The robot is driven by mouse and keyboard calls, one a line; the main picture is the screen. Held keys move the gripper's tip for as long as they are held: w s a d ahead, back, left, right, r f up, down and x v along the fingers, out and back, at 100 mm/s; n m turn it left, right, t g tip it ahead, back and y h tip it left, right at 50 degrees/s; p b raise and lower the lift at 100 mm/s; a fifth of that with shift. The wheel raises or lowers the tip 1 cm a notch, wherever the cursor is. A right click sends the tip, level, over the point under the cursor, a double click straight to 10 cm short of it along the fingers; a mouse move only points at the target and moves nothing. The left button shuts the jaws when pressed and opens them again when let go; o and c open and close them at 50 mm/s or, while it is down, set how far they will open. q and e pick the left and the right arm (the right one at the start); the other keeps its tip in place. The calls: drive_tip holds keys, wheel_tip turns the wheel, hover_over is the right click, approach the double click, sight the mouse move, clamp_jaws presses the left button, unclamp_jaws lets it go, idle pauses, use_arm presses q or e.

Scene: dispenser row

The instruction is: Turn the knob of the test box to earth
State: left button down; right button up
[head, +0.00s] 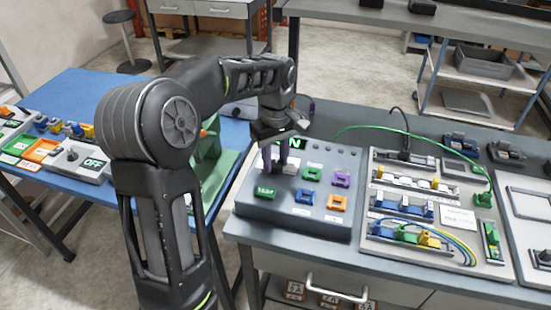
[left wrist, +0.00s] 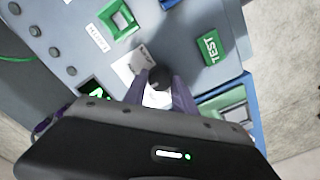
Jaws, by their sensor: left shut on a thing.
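The test box (head: 290,212) is a grey sloped box on the grey bench, with a green TEST label (head: 265,193) and coloured sockets on its face. My left gripper (head: 281,168) reaches down onto its upper left part. In the left wrist view the dark round knob (left wrist: 161,76) sits between the two purple fingers, which are shut on it. White labels lie beside the knob, but I cannot read them, nor tell which way the knob points. A dark window with a green letter (left wrist: 95,92) is partly hidden by my gripper. My right gripper is not in view.
A panel with terminals and coloured wires (head: 458,215) stands right of the box, and a green cable (head: 380,128) arches over behind it. On the blue table (head: 75,92) at left is another box with an OFF label (head: 93,163).

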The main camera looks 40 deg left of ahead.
sight(275, 163)
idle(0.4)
use_arm(q)
drive_tip(key=c, duration=1)
unclamp_jaws()
wheel_tip(275, 163, up, 8)
drive_tip(key=shift+f, duration=0.1)
